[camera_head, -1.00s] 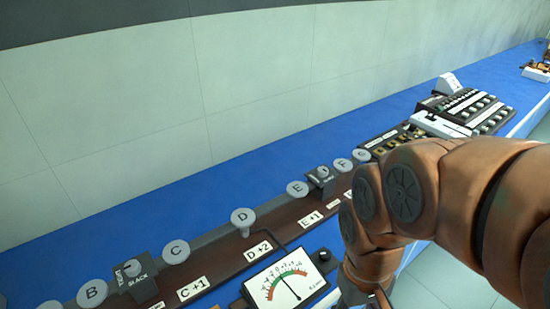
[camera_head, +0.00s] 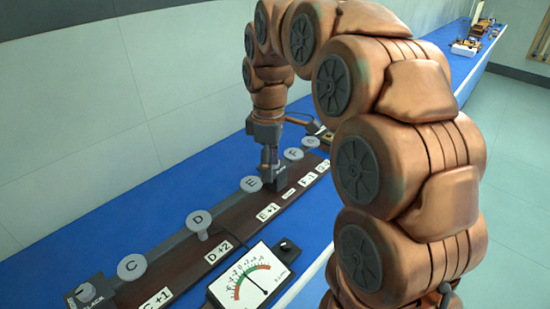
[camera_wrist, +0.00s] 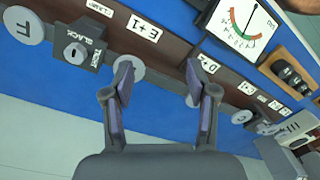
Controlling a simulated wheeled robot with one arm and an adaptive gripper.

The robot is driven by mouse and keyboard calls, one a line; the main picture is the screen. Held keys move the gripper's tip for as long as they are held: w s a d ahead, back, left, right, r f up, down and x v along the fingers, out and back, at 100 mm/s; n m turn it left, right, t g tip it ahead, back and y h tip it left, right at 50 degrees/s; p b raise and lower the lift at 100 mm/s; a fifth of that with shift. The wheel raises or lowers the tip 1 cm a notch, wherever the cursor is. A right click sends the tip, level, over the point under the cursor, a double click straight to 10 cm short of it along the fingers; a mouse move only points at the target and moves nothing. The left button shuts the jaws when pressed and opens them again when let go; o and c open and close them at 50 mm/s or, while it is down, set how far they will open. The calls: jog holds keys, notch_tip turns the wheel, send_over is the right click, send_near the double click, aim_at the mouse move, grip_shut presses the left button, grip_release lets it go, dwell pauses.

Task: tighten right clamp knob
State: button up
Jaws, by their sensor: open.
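The right clamp is a dark block on the rail between discs E and F, lettered SLACK and TIGHT in the wrist view. Its small knob (camera_wrist: 75,54) shows there, left of my gripper (camera_wrist: 160,72). My gripper is open and empty, its fingers apart. The left finger overlaps a round grey disc beside the E+1 card, and the right finger is near another disc. In the head view, my gripper (camera_head: 269,166) points down at the rail beside disc E (camera_head: 251,184) and partly hides the right clamp (camera_head: 276,183). I cannot tell the knob's setting or any contact.
The dark wooden rail (camera_head: 185,268) carries several lettered discs and cards on a blue bench. A left clamp (camera_head: 90,292) marked SLACK sits near disc C. A dial meter (camera_head: 248,276) stands in front of the rail. My arm hides part of the bench at right.

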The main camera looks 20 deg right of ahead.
jog(key=w+d+n, duration=0.1)
jog(key=w+d, duration=0.1)
jog(key=w, duration=0.2)
jog(key=w+d+n, duration=0.2)
jog(key=w, duration=0.2)
jog(key=w+d+f+n, duration=0.1)
jog(key=w+d, duration=0.1)
jog(key=w, duration=0.2)
jog(key=shift+d+f+n+t, duration=0.1)
jog(key=shift+d+n+t, duration=0.2)
jog(key=shift+d+n, duration=0.1)
jog(key=shift+f+p, duration=0.85)
jog(key=shift+f, duration=3)
jog(key=shift+c, duration=0.4)
grip_shut()
